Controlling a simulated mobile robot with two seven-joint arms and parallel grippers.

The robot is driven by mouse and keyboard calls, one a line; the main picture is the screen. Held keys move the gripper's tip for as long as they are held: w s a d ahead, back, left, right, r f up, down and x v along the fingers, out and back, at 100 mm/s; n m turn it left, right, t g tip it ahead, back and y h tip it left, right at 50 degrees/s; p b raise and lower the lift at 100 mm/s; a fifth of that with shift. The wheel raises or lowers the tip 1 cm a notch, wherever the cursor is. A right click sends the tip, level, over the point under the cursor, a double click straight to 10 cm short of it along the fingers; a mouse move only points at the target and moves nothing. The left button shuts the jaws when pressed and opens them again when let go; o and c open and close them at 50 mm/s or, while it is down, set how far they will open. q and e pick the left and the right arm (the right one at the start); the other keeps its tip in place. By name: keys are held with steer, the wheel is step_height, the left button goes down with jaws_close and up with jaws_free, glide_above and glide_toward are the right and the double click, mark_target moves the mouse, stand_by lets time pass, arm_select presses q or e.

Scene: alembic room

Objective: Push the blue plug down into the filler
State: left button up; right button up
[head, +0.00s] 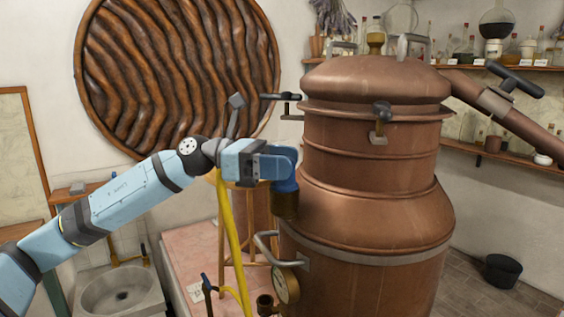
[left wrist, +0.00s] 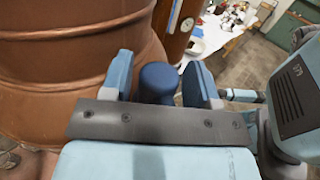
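The dark blue plug (head: 286,185) stands upright in the mouth of the brownish filler (head: 286,206) on the left shoulder of the copper still (head: 375,215). My left gripper (head: 283,158) reaches in from the left at the plug's top and hides part of it. In the left wrist view the round blue plug (left wrist: 158,80) stands between the two fingers of the left gripper (left wrist: 160,83). Narrow gaps seem to show on both sides, so the fingers look open around it. How deep the plug sits is hard to tell. My right gripper is not in view.
The still's body and lid rim (head: 375,112) are close to the gripper's right. Clamp handles (head: 281,97) stick out above it. A metal handle (head: 265,243) and a gauge (head: 286,284) are below. A yellow hose (head: 229,240) hangs below the forearm.

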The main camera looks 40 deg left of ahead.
arm_select(q)
steer(key=shift+o, duration=0.9)
steer(key=shift+a+f, duration=0.1)
steer(key=shift+a, duration=0.05)
steer(key=b+v, duration=0.7)
steer(key=v, duration=0.6)
steer(key=shift+s+a, duration=0.2)
steer(key=shift+a, duration=0.05)
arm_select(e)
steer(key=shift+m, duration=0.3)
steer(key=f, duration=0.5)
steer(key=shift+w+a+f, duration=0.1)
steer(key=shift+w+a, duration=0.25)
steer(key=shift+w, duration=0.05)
